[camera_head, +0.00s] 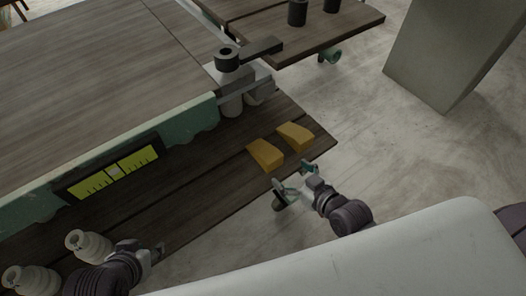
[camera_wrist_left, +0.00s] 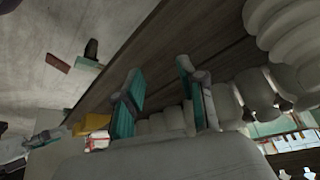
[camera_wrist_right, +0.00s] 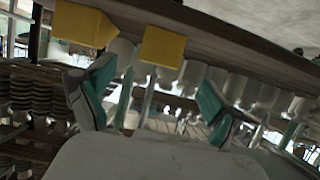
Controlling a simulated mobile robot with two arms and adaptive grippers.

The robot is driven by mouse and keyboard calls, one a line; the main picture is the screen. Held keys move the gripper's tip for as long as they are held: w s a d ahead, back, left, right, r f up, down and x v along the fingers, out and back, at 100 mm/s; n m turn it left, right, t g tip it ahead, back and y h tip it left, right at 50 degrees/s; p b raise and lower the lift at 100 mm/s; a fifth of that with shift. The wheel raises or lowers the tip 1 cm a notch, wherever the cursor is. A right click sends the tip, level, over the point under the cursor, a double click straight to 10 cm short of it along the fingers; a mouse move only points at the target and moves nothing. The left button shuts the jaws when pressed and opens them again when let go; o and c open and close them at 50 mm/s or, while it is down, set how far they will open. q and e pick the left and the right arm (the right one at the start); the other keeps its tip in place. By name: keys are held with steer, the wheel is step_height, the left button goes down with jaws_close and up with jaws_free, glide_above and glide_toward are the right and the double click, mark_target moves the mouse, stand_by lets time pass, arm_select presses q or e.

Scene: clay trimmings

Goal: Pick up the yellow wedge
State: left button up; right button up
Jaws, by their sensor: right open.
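Two yellow wedges lie side by side near the right end of the dark wooden shelf: a nearer one (camera_head: 265,155) and a farther one (camera_head: 295,136). Both also show at the top of the right wrist view, one at the left (camera_wrist_right: 84,25) and one near the middle (camera_wrist_right: 163,47). My right gripper (camera_head: 293,178) is open and empty, just off the shelf edge beside the wedges and apart from them. My left gripper (camera_head: 157,249) is open and empty near the shelf's front edge, far from the wedges; its fingers (camera_wrist_left: 160,98) stand apart in the left wrist view.
Pale ribbed pieces (camera_head: 88,245) stand on the shelf (camera_head: 200,185) at the lower left. A yellow-green gauge (camera_head: 115,172) is on the green table side. A grey-and-black clamp-like part (camera_head: 228,62) sits at the table corner. Open floor (camera_head: 390,150) lies to the right.

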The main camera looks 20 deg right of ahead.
mark_target(276, 162)
steer(key=b+x, duration=0.1)
steer(key=x, duration=0.5)
steer(key=shift+w+a+f+b, duration=0.1)
steer(key=shift+w+f+b, duration=0.05)
steer(key=shift+w+b, duration=0.15)
steer(key=shift+w+a+f, duration=0.1)
steer(key=shift+w, duration=0.05)
steer(key=b+x, duration=0.2)
steer(key=x, duration=0.2)
steer(key=shift+w+a, duration=0.15)
steer(key=shift+w, duration=0.25)
arm_select(q)
steer(key=w+d+r+t+h, duration=0.3)
steer(key=w+d+r+t, duration=0.2)
steer(key=w+r+t, duration=0.6)
step_height(276, 162, up, 2)
steer(key=shift+w+r+m, duration=0.1)
steer(key=shift+w+m, duration=0.2)
steer(key=shift+w, duration=0.05)
steer(key=shift+d, duration=0.1)
arm_select(e)
steer(key=shift+c, duration=0.2)
steer(key=c, duration=1.4)
